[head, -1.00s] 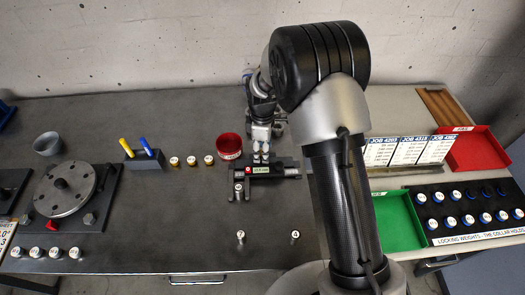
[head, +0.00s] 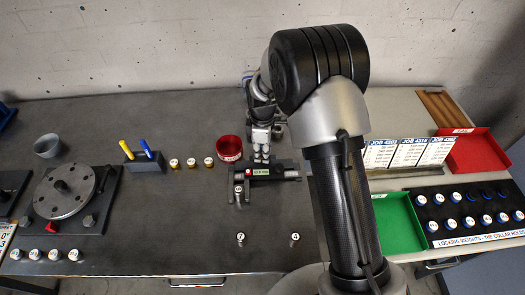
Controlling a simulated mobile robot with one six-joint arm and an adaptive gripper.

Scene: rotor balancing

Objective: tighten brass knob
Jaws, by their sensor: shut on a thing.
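My gripper (head: 261,158) points down at the back edge of a black clamp-like fixture (head: 289,173) in the middle of the dark bench. Its fingers are close together and shut on a small part there, apparently the brass knob. The knob itself is hidden by the fingers and too small to make out. The fixture has a small green display (head: 261,171) and a red spot on its front. A small numbered cylinder (head: 239,190) stands at the fixture's front left.
Several brass weights (head: 191,163) with white tops and a red cup (head: 230,148) stand left of my gripper. A rotor disc (head: 66,190) is far left. Two small cylinders stand in front. A green tray (head: 398,222) lies right. The bench's front middle is mostly clear.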

